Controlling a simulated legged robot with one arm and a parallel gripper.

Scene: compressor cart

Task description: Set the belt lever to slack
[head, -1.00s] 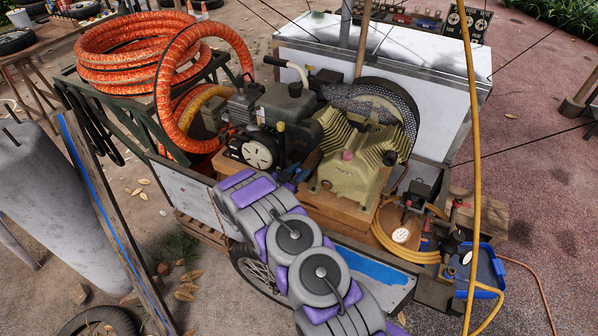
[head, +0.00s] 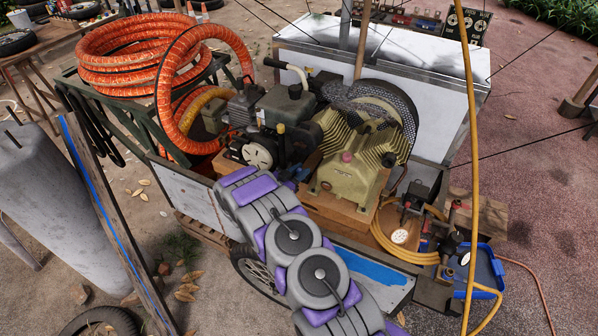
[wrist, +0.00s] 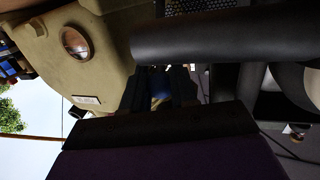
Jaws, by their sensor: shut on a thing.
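My gripper (wrist: 162,92) shows in the wrist view as two dark fingers closed on a small blue piece (wrist: 160,82). The blue piece looks like the grip of the belt lever; most of it is hidden between the fingers. In the head view my grey and purple arm reaches over the cart's near side. My gripper is small and dark there, between the engine (head: 258,150) and the tan compressor pump (head: 345,165). The lever's angle cannot be told. The belt guard (head: 400,105), of dark mesh, stands behind the pump.
A black cylinder (wrist: 195,35) lies close above the fingers in the wrist view. A yellow hose (head: 472,150) hangs at the right, near a blue tray (head: 485,270). Open ground lies at the far right.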

